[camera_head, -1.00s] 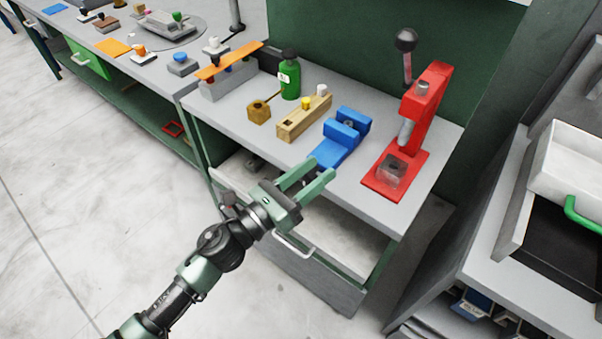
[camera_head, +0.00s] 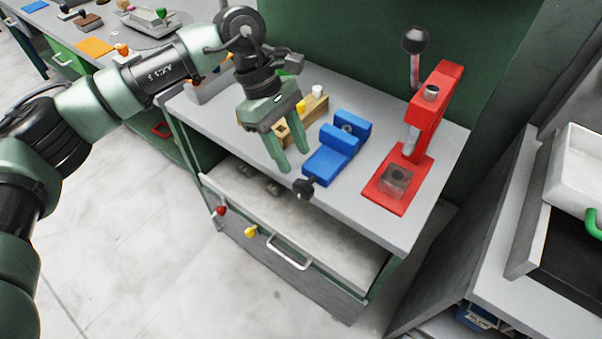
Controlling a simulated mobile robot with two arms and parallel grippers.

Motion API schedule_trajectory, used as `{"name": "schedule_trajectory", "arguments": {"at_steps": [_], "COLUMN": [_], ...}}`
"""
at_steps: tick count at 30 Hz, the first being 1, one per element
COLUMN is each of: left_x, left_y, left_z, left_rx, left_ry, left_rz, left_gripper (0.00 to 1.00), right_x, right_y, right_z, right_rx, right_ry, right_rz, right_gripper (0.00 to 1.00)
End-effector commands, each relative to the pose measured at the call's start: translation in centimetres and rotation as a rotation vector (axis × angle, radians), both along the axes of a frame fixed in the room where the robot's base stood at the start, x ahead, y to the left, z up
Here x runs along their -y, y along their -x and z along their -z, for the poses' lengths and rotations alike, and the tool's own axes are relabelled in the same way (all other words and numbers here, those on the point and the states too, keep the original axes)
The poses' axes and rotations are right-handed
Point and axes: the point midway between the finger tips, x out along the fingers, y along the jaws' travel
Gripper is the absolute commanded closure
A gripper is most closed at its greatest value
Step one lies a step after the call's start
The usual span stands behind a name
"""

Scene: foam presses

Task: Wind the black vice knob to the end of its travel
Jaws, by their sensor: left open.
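The blue vice (camera_head: 335,150) sits on the grey workbench, left of the red press. Its black knob (camera_head: 303,188) sticks out at the vice's front end, by the bench's front edge. My left gripper (camera_head: 293,160) is open with its two green fingers pointing down. It hangs just left of the vice, its fingertips above and a little behind the knob in the picture. Nothing shows between the fingers. My right gripper is not in view.
The red press (camera_head: 427,125) with a black ball lever stands right of the vice. A wooden block (camera_head: 315,107) with pegs is behind my gripper. An open drawer (camera_head: 285,225) juts out below the bench front. A white bin (camera_head: 580,170) is at the right.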

Motion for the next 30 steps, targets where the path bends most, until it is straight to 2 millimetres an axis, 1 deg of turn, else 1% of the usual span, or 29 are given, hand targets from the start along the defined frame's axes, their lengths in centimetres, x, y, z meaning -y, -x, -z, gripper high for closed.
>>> {"name": "schedule_trajectory", "arguments": {"at_steps": [2, 5, 12, 15, 18, 22, 28, 29, 30], "left_x": [-0.5, -0.3, 1.0, 1.4, 1.7, 1.9, 1.9, 1.9, 1.9], "left_y": [-0.2, 0.1, 1.1, 1.3, 1.5, 1.5, 1.5, 1.5, 1.5], "left_z": [0.0, 0.9, 4.4, 5.6, 6.4, 6.9, 7.0, 7.0, 7.0], "left_rx": [0.004, 0.004, 0.002, 0.003, 0.004, 0.007, 0.006, 0.006, 0.006], "left_ry": [-0.026, -0.031, -0.027, -0.026, -0.024, -0.025, -0.024, -0.024, -0.024], "left_rz": [-0.003, -0.002, 0.0, -0.001, -0.002, -0.002, -0.002, -0.002, -0.002], "left_gripper": [0.56, 0.56, 0.56, 0.56, 0.56, 0.56, 0.56, 0.62, 0.73], "right_x": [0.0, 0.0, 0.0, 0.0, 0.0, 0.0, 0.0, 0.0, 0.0], "right_y": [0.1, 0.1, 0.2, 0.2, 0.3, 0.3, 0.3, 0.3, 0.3], "right_z": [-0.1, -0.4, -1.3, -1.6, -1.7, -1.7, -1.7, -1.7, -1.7], "right_rx": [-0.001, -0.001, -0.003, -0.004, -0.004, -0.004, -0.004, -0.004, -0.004], "right_ry": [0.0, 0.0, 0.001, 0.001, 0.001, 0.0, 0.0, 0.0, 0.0], "right_rz": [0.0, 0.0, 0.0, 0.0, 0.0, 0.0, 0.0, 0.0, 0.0], "right_gripper": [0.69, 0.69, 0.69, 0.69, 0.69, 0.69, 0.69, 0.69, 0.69]}}
